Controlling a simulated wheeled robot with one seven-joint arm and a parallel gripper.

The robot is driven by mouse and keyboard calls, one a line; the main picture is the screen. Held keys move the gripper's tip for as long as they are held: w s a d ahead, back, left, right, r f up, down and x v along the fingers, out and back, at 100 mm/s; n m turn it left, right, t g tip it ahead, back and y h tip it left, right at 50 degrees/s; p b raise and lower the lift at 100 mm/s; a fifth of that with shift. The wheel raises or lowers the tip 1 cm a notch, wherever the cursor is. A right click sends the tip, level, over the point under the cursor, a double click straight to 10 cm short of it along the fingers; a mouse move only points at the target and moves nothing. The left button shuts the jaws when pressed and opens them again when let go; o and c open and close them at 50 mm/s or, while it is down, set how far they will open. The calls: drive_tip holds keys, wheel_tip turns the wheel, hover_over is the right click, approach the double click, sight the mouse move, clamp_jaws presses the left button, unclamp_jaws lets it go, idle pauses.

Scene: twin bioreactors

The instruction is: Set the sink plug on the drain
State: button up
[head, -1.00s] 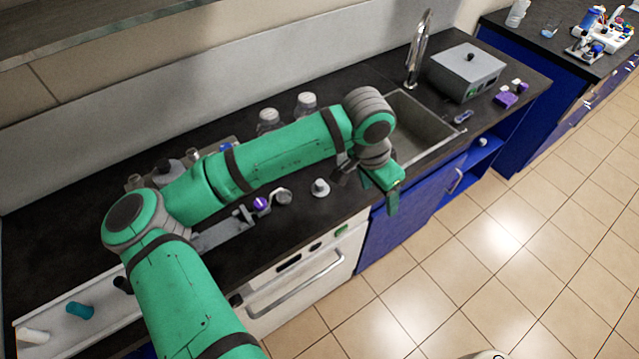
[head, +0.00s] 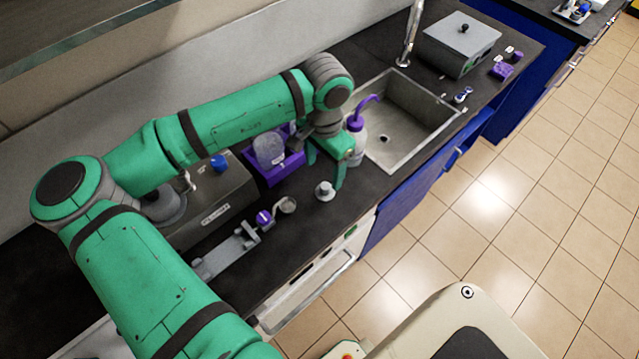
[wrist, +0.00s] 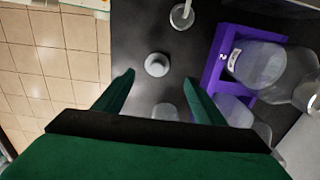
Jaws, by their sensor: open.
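The sink plug (head: 325,191), a small pale grey knobbed piece, stands on the dark counter left of the sink. In the wrist view the plug (wrist: 157,65) shows just beyond the fingertips, roughly centred between them. My gripper (head: 327,172) is open and empty, pointing down near the plug; it also shows in the wrist view (wrist: 158,78). I cannot tell its exact height above the counter. The metal sink (head: 410,108) lies to the right. A small dark spot on its floor may be the drain (head: 384,138).
A purple-topped wash bottle (head: 355,140) stands right beside my gripper, by the sink. A purple rack (head: 262,176) with clear bottles is close on the left. The faucet (head: 411,35) rises behind the sink; a grey lidded box (head: 460,42) stands beyond it.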

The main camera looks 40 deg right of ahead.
sight(325, 186)
drive_tip(key=f, duration=0.1)
drive_tip(key=s+f, duration=0.1)
drive_tip(key=shift+s+d+f, duration=0.15)
drive_tip(key=shift+f, duration=0.25)
drive_tip(key=shift+w+f, duration=0.2)
drive_tip(key=shift+f, duration=1.15)
drive_tip(key=shift+w+f, duration=0.15)
drive_tip(key=shift+f, duration=1.15)
drive_tip(key=c, duration=1.2)
drive_tip(key=shift+c, duration=0.2)
drive_tip(key=shift+r, duration=0.15)
